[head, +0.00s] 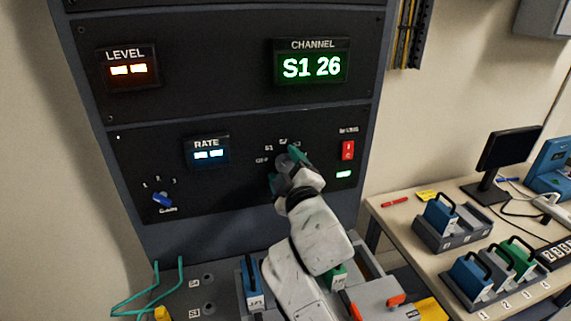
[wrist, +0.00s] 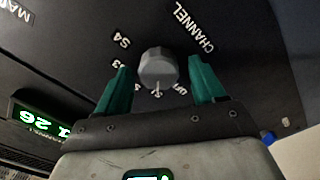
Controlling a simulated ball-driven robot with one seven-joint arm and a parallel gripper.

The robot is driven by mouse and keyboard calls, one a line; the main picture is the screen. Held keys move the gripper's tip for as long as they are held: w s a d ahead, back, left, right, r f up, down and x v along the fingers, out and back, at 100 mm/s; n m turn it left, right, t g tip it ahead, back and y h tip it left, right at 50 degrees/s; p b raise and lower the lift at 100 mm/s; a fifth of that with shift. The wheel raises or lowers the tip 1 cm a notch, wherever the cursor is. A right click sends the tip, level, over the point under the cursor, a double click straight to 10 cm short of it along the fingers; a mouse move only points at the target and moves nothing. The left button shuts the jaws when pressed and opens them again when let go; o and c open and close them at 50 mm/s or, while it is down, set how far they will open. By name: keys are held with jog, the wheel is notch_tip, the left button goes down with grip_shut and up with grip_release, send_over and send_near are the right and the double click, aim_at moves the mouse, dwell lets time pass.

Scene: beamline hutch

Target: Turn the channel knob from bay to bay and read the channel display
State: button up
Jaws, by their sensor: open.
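The channel display (head: 312,67) reads "S1 26" in green on the upper panel. It also shows, rotated and partly cut off, in the wrist view (wrist: 42,122). The channel knob (wrist: 158,68) is a round grey knob on the black panel, with labels around it including S4 and OFF. My gripper (wrist: 158,78) is open, with one teal finger on each side of the knob and gaps visible between. In the head view my gripper (head: 287,166) is at the panel and hides most of the knob. The knob's pointer setting is hard to read.
The panel also has a level display (head: 129,69), a rate display (head: 208,154), a blue gain knob (head: 162,199) and a red switch (head: 348,150). Blue and green handled modules stand below my arm. The right bench holds a monitor (head: 508,152) and racks of modules.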

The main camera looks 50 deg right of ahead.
jog(key=shift+w+d, duration=0.15)
jog(key=shift+w, duration=0.05)
jog(key=c, duration=1)
